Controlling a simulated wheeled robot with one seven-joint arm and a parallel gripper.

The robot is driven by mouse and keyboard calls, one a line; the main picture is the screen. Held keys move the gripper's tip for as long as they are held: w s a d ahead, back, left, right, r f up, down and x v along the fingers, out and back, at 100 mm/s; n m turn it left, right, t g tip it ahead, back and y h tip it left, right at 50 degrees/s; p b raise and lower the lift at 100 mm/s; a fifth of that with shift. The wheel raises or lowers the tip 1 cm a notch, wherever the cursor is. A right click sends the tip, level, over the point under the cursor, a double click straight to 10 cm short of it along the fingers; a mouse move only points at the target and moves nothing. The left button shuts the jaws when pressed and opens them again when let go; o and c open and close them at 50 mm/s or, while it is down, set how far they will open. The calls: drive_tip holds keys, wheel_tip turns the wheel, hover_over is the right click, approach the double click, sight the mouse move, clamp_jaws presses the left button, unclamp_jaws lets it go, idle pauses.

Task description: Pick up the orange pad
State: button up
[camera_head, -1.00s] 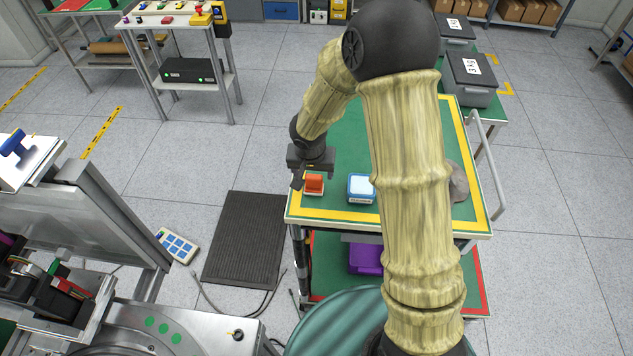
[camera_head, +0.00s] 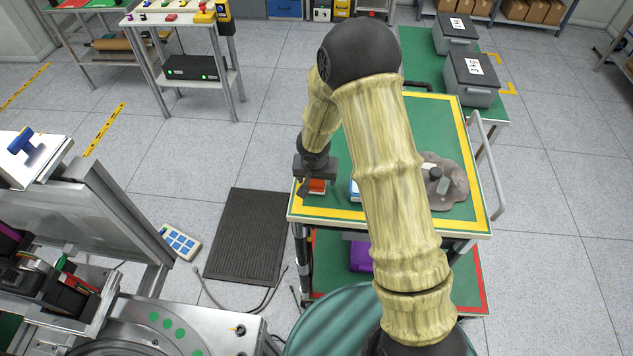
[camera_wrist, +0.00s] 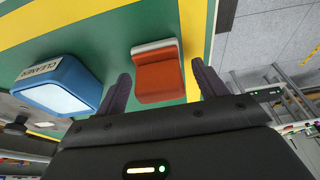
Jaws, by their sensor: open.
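The orange pad (camera_head: 317,186) lies near the left front corner of the green cart top, partly hidden by my gripper in the head view. In the wrist view the orange pad (camera_wrist: 158,77) has a pale strip along its far edge and appears between my two fingers. My gripper (camera_wrist: 160,85) is open, one dark finger to each side of the pad, with visible gaps. In the head view my gripper (camera_head: 304,190) is right over or beside the pad; I cannot tell the exact height.
A blue box labelled cleaner (camera_wrist: 60,84) stands left of the pad in the wrist view. A grey lump (camera_head: 443,184) sits at the cart's right. The cart top (camera_head: 320,210) has a yellow border and a metal handle (camera_head: 490,165) at right.

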idle(0.4)
drive_tip(key=c, duration=1)
wheel_tip(320, 180, up, 10)
drive_tip(key=shift+r, duration=0.1)
drive_tip(key=shift+o, duration=0.8)
drive_tip(key=shift+c, duration=0.3)
